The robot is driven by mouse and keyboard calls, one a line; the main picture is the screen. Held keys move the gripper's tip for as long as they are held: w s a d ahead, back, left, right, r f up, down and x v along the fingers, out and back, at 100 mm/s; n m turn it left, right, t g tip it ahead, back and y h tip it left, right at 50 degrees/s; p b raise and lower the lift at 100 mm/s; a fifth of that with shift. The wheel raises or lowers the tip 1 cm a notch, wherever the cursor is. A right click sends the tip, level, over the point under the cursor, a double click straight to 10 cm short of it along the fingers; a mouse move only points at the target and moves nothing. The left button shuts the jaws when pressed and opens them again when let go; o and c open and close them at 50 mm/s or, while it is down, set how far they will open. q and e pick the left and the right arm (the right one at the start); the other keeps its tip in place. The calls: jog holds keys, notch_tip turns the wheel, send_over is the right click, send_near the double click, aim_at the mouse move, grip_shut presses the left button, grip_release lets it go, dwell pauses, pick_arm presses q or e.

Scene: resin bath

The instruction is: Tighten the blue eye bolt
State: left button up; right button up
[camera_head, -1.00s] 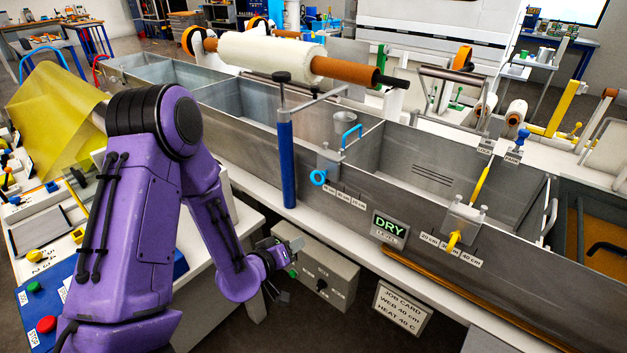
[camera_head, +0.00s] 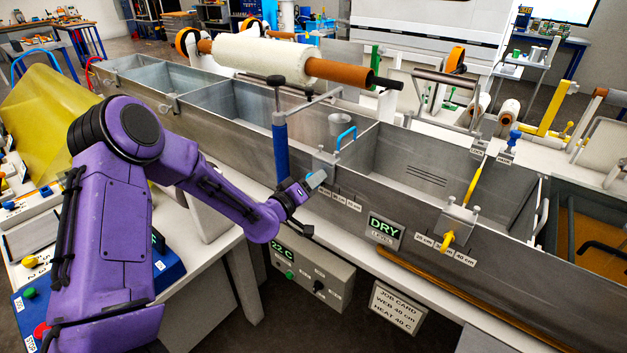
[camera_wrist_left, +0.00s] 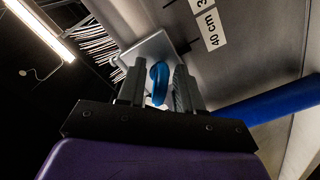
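The blue eye bolt (camera_head: 316,179) sits on the front of a metal clamp bracket (camera_head: 325,160) on the tank's near wall. In the head view my left gripper (camera_head: 309,186) is at the bolt and partly covers it. In the left wrist view the blue ring (camera_wrist_left: 158,84) stands edge-on between the two grey fingers of my left gripper (camera_wrist_left: 158,90). The fingers are open on either side of it, with a narrow gap showing. The bracket plate is behind them. My right gripper is in neither view.
A blue upright post (camera_head: 281,150) stands just left of the bracket. A scale with cm labels (camera_head: 340,199) runs right of it. A second bracket with a yellow eye bolt (camera_head: 447,239) is further right. A control box (camera_head: 312,277) hangs below.

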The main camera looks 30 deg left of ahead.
pick_arm(q)
grip_shut()
jog(key=m+b, duration=0.3)
jog(key=m, duration=0.2)
jog(key=shift+f+m, duration=0.15)
jog(key=shift+m, duration=0.15)
jog(key=shift+m+b, duration=1.35)
jog(key=shift+m, duration=0.55)
grip_release()
